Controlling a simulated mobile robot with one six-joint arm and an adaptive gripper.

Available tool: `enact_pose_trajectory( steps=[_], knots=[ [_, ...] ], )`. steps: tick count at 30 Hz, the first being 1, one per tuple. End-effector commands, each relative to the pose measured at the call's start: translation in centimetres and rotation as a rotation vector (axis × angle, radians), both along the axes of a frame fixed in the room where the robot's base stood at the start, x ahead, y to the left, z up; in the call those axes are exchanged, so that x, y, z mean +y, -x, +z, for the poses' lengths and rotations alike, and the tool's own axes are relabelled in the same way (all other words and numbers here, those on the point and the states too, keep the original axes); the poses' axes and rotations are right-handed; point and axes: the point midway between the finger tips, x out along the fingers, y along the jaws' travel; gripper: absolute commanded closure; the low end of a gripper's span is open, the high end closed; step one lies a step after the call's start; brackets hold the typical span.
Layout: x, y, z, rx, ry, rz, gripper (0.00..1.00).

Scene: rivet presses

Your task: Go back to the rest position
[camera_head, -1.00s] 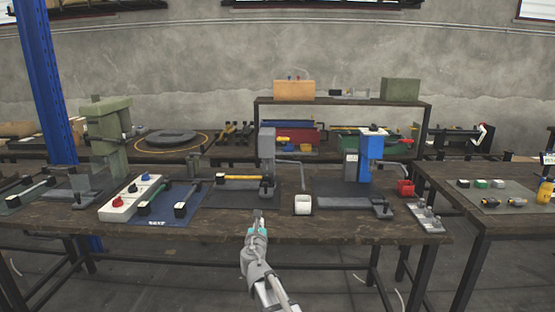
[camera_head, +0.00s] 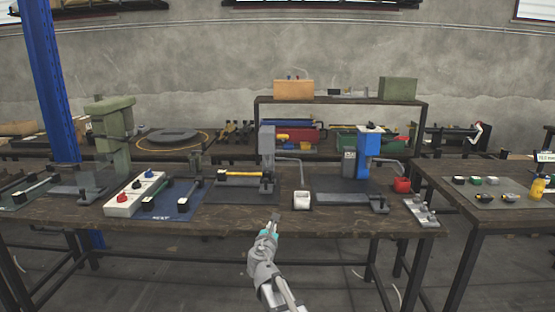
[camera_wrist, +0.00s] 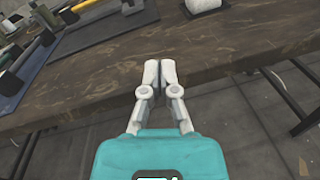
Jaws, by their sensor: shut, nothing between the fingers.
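My gripper (camera_head: 273,221) is at the front edge of the wooden workbench (camera_head: 240,219) in the head view, with my arm reaching up from the bottom. In the wrist view my gripper (camera_wrist: 160,72) has its two pale fingers together, with nothing between them. The bench's edge lies below and around the fingertips there. The fingers appear clear of the objects on the bench.
A grey press (camera_head: 267,150) and a blue press (camera_head: 369,145) stand on the bench. A second table (camera_head: 470,215) stands at right. Floor space in front is open.

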Motion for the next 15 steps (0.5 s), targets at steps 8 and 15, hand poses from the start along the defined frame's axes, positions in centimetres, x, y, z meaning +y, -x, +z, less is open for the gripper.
enact_pose_trajectory(
  steps=[8, 15],
  knots=[
    [-5.6, 1.6, -2.0, 0.04, -0.306, -0.178, 1.0],
    [-12.7, 5.4, -6.0, 0.08, -0.766, -0.485, 1.0]
  ],
)
